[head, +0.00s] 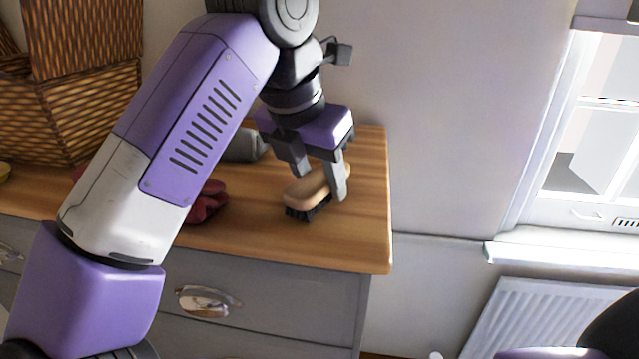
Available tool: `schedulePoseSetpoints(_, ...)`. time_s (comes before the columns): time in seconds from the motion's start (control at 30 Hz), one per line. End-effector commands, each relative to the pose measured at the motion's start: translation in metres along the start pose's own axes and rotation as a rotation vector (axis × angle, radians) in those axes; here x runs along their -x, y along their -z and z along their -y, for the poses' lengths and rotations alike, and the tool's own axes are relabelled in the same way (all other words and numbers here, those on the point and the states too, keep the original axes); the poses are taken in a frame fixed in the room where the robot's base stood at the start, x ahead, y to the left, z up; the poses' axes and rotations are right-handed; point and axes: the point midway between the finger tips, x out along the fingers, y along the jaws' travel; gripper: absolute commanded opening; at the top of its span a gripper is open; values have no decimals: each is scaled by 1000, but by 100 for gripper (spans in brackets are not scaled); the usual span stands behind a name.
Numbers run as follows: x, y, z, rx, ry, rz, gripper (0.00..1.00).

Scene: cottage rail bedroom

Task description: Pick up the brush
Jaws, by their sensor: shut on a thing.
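The brush (304,192) has a light wooden back and dark bristles. It is at the right end of the wooden dresser top (350,235), bristles facing down. My gripper (322,180) points down over it and is shut on it, with one finger on its near right side.
A dark red cloth-like thing (208,203) and a grey rounded thing (243,146) lie left of the brush, partly behind my arm. A wicker basket (90,110) stands at the back left. The dresser's right edge is close; a radiator (550,315) and window are beyond.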

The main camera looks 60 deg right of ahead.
Motion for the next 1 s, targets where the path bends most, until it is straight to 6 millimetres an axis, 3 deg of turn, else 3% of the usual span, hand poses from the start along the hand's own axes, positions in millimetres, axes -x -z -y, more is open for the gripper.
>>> schedulePoseSetpoints(0.47, 15, -6, -1, 0, -3, -1, 0)
schedulePoseSetpoints(0.67, 55, -23, -1, -2, -6, -1, 0)
schedulePoseSetpoints(1.0, 139, -58, 0, 0, -4, 0, 0)
